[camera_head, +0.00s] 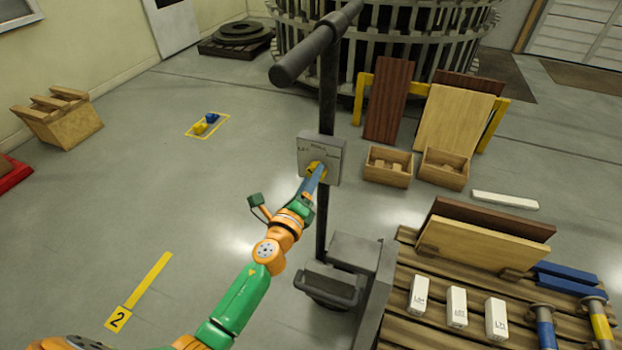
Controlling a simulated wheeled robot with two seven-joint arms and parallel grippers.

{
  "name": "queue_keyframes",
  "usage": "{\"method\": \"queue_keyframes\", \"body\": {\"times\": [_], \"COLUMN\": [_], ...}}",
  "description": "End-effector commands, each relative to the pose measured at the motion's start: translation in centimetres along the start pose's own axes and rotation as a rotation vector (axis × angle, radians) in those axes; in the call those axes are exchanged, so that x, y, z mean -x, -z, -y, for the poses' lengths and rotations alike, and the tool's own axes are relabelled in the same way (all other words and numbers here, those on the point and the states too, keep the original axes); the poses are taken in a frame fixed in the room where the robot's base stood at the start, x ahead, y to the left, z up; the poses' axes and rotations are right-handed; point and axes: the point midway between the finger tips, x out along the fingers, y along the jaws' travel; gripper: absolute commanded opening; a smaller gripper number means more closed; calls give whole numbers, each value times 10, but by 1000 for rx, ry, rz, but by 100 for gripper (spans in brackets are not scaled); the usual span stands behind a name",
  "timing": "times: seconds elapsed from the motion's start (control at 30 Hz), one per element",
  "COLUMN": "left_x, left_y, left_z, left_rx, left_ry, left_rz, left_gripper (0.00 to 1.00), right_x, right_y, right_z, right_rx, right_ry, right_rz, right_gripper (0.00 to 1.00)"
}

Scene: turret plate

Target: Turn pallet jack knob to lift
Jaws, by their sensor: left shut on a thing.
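The pallet jack stands upright in the middle of the camera_head view, with a dark post and a T-shaped handle (316,45) on top. A grey plate (331,151) with small lettering is fixed to the post. A yellow knob (314,168) sits on the plate's lower part. My left gripper (315,178) reaches up from the lower left and is shut on the knob. The gripper partly hides the knob, and I cannot read which way it points. My right gripper is not in view.
A wooden pallet (425,325) at the lower right holds boards, white blocks and blue and yellow parts. Two wooden boxes stand beyond it, the nearer being a box (388,177) by leaning panels. A wooden crate (62,125) stands far left. The floor at left is mostly clear.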

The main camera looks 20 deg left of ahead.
Motion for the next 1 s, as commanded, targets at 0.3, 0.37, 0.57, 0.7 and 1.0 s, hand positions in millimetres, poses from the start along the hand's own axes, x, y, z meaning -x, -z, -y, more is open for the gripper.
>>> {"method": "queue_keyframes", "body": {"times": [0.3,0.37,0.57,0.7,1.0], "left_x": [0,0,0,0,1], "left_y": [1,1,1,1,0], "left_z": [-1,-1,-1,0,0], "left_rx": [40,41,40,40,38], "left_ry": [-1,-1,-1,-1,0], "left_rz": [-2,-2,-2,-2,0], "left_gripper": [1,1,1,81,86], "right_x": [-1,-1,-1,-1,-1], "right_y": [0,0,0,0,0], "right_z": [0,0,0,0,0], "right_rx": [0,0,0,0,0], "right_ry": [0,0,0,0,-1], "right_rz": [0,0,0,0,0], "right_gripper": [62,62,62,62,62]}}
